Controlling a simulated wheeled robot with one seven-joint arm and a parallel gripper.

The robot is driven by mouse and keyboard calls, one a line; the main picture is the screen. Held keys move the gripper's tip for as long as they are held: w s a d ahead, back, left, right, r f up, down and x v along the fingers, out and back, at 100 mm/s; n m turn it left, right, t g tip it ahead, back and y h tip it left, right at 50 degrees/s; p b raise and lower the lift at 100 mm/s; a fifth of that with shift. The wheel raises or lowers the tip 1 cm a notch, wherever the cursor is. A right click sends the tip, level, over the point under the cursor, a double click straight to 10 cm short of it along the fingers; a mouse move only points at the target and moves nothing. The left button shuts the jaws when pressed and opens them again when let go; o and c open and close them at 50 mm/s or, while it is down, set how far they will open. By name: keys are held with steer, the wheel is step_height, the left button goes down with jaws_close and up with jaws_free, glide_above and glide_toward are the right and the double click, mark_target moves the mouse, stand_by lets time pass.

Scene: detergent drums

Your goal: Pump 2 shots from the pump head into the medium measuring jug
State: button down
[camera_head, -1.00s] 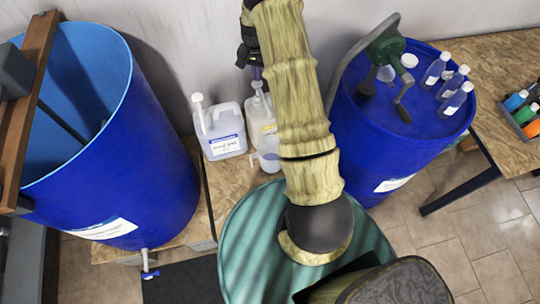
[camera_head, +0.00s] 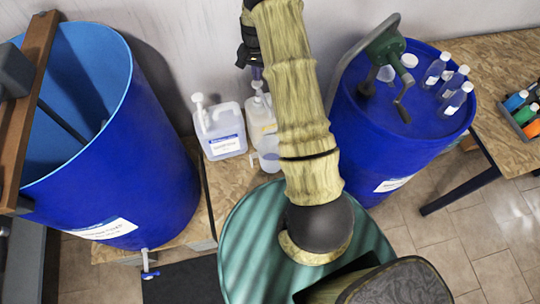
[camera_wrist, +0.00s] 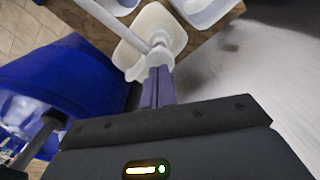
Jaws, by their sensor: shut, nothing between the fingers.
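Two white pump-topped jugs stand on the wooden bench at the wall: a left jug (camera_head: 222,138) with its pump (camera_head: 198,99) raised, and a right jug (camera_head: 256,121), partly hidden by my arm. A clear measuring jug (camera_head: 268,153) stands in front of the right jug, also partly covered by my arm; no second measuring jug is distinguishable. My gripper (camera_wrist: 158,90) is shut and empty, its purple fingers pointing down close over a white pump head (camera_wrist: 160,54) in the wrist view. I cannot tell whether they touch. The fingers also show in the head view (camera_head: 257,73).
A large open blue drum (camera_head: 125,155) stands on the left. A closed blue drum (camera_head: 365,140) on the right carries a green hand-crank pump (camera_head: 384,50) and several small bottles (camera_head: 453,82). The wall (camera_head: 160,40) is close behind.

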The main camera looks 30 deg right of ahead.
mark_target(257, 83)
steer(key=shift+f, duration=0.15)
steer(key=shift+f+b, duration=1.75)
steer(key=shift+f, duration=0.95)
steer(key=shift+r+p, duration=1.65)
steer(key=shift+r, duration=1.2)
steer(key=shift+f, duration=0.1)
steer(key=shift+f+b, duration=1.85)
steer(key=shift+f, duration=1)
steer(key=shift+r+p, duration=1.75)
steer(key=shift+r, duration=1.2)
